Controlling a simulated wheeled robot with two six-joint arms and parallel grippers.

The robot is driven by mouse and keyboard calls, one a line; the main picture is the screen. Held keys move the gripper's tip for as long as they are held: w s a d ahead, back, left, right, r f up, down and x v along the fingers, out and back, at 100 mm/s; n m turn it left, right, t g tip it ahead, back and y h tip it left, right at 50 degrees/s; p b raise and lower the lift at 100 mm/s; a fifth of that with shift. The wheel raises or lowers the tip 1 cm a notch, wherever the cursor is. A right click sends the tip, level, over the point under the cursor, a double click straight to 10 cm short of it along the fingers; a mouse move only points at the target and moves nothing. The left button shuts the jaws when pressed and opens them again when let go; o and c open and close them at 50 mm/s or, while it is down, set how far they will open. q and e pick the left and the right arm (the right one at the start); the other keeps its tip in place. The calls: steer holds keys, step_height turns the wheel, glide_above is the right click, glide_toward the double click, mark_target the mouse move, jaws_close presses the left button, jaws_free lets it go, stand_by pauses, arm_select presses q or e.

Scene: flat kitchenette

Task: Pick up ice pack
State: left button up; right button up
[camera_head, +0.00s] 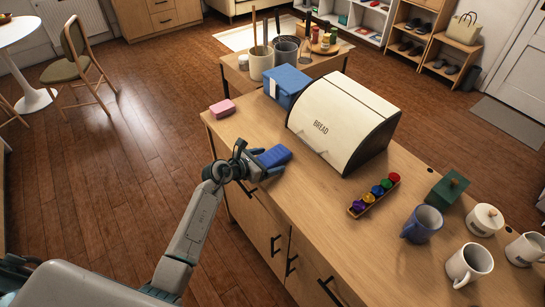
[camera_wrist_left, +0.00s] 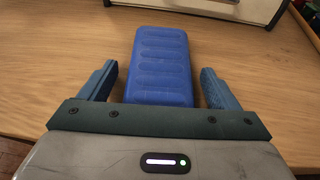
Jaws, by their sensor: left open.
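The ice pack (camera_head: 274,156) is a blue, ribbed block lying on the wooden counter near its left edge, in front of the bread box. In the left wrist view the ice pack (camera_wrist_left: 160,65) lies between the two blue fingers of my left gripper (camera_wrist_left: 160,85). A gap shows on each side of it, so the fingers do not touch it. My left gripper (camera_head: 262,168) is open at the pack in the head view, and its far part is partly hidden by the pack. My right gripper is not in view.
A cream bread box (camera_head: 335,118) stands behind the pack, with a blue box (camera_head: 287,85) beyond. A pink sponge (camera_head: 222,108) lies at the counter's left edge. A rack of coloured pods (camera_head: 375,194) and several mugs (camera_head: 469,262) stand to the right. Bare counter lies between.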

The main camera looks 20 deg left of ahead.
arm_select(q)
steer(key=c, duration=1.3)
steer(key=shift+r, duration=0.1)
steer(key=shift+c, duration=0.3)
steer(key=shift+r, duration=0.1)
